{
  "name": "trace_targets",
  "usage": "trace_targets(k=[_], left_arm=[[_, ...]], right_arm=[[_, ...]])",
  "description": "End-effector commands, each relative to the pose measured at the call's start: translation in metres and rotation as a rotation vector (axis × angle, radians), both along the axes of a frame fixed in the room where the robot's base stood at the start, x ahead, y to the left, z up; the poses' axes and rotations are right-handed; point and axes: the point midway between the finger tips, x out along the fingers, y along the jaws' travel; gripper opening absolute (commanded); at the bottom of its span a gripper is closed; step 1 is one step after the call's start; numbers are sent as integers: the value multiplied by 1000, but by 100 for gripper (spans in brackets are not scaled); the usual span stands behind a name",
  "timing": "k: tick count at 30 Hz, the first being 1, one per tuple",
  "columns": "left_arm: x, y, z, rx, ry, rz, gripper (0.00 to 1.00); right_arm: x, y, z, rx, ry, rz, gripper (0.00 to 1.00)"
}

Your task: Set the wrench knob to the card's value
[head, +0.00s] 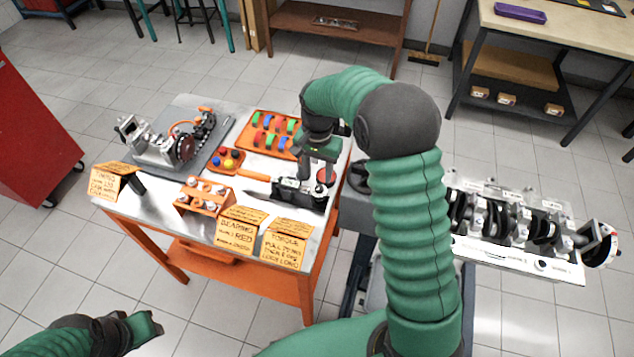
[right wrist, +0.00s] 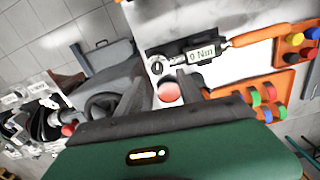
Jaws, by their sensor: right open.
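The torque wrench (head: 300,190) lies on the table, with an orange handle at its left. In the right wrist view its display (right wrist: 202,55) reads 0 Nm. A red round knob (head: 326,176) is at the wrench's right end; it also shows in the right wrist view (right wrist: 169,92). My right gripper (head: 318,168) is open above the knob. In the right wrist view its fingers lie on either side of the knob; I cannot tell if they touch it. The torque card (head: 287,245) stands at the table's front edge, its value too small to read. My left gripper (head: 142,326) is low at the left, away from the table.
A bearing card (head: 240,228) stands beside the torque card. An orange rack (head: 203,197), a tray of coloured shells (head: 270,135) and a small tray of coloured pots (head: 226,161) share the table. An engine block with a crankshaft (head: 515,235) stands at the right.

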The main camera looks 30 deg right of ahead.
Motion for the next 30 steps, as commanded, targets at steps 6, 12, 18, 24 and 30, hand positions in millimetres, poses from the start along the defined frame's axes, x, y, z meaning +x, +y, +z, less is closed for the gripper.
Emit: trace_targets(k=[6,12,18,24,30], left_arm=[[0,0,1,0,0,0,36],[0,0,1,0,0,0,36],[0,0,1,0,0,0,36],[0,0,1,0,0,0,36],[0,0,1,0,0,0,36]], right_arm=[[-3,-1,-43,-1,1,-2,44],[-1,1,-56,-1,-1,0,44],[-1,0,-56,0,-1,0,42],[-2,0,-55,-1,-2,0,16],[-1,-1,-55,-1,-2,0,0]])
